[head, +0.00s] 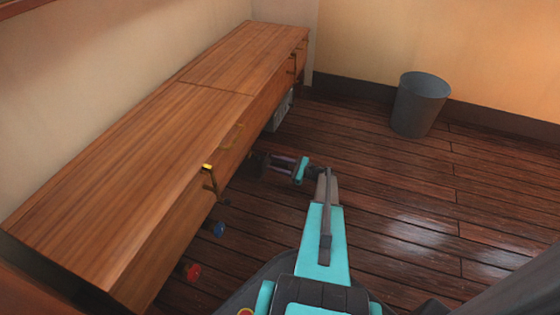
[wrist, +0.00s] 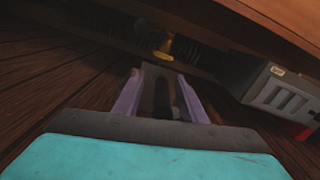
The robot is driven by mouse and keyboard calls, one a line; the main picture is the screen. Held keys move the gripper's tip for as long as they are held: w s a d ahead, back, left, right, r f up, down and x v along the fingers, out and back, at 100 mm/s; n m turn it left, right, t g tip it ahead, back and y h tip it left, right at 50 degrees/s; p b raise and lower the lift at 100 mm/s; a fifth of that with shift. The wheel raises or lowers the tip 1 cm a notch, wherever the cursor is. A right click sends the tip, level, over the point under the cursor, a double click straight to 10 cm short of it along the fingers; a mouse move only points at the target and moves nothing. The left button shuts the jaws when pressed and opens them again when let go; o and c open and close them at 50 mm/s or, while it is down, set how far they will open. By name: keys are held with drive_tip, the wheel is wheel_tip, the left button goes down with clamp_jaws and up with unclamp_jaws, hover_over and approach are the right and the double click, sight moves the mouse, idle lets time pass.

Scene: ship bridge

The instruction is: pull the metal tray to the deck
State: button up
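I cannot make out a metal tray for certain in either view. My gripper (head: 261,163) is low, at the front lower edge of the long wooden bench (head: 165,125), partly in its shadow. In the wrist view my gripper (wrist: 162,76) has its two pale purple fingers apart and pointing into the dark space under the bench. A dark shape lies in line with the gap between them; I cannot tell whether it touches them. A small yellowish thing (wrist: 163,54) shows dimly beyond the fingertips.
A grey slotted box (wrist: 280,97) stands right of my gripper under the bench; it also shows in the head view (head: 280,110). A blue knob (head: 219,229) and red knob (head: 193,271) are low along the bench. A grey bin (head: 420,104) stands by the wall. Open plank floor lies right.

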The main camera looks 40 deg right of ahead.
drive_tip(key=p+v, duration=0.4)
drive_tip(key=v, duration=0.9)
drive_tip(key=shift+s+d, duration=0.2)
drive_tip(key=shift+s, duration=0.15)
